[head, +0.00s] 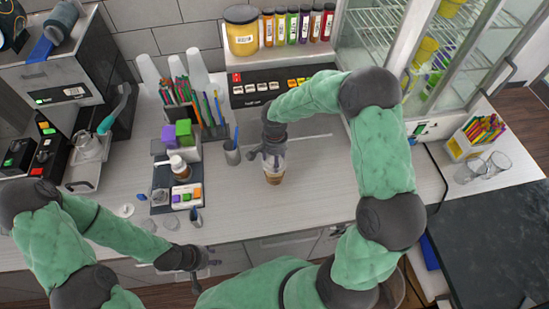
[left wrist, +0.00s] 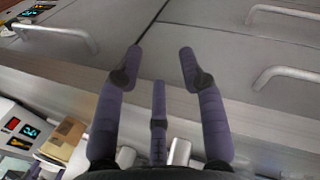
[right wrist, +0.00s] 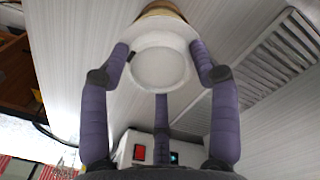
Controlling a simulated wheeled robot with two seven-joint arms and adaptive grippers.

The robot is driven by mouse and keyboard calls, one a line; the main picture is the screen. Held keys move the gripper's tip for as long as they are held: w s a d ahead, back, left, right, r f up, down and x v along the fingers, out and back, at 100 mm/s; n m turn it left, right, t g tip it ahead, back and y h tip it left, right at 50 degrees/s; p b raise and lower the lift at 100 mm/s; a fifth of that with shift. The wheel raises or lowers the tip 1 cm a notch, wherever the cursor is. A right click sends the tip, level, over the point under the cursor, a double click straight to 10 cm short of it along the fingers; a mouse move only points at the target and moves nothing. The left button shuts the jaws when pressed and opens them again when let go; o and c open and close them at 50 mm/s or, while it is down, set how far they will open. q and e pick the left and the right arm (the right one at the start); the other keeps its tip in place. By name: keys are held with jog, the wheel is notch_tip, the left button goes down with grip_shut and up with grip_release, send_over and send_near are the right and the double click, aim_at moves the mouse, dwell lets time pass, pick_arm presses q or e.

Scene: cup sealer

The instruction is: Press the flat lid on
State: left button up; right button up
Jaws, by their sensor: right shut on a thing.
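A clear cup with a brown drink (head: 274,177) stands upright on the counter near its front edge. My right gripper (head: 273,158) is over it from above, shut. In the right wrist view its fingers (right wrist: 160,60) close around the rim of a round white flat lid (right wrist: 158,68), with the brown cup (right wrist: 165,12) just beyond it. The lid looks in line with the cup top; whether it is fully seated cannot be told. My left gripper (head: 208,262) is in front of the counter edge. Its fingers (left wrist: 162,70) are spread and empty.
A condiment caddy (head: 184,190) and a white disc (head: 125,210) lie further left. A button panel (head: 270,86) is behind. The counter right of the cup is clear.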

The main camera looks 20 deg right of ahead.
jog(key=shift+b, duration=0.55)
dwell(1.2)
jog(key=shift+f+b, duration=0.1)
jog(key=shift+b, duration=0.55)
dwell(1.0)
dwell(0.3)
jog(key=o, duration=0.7)
jog(key=shift+o, duration=0.2)
jog(key=shift+o, duration=1.1)
jog(key=shift+r+p, duration=1.8)
jog(key=shift+r, duration=1.75)
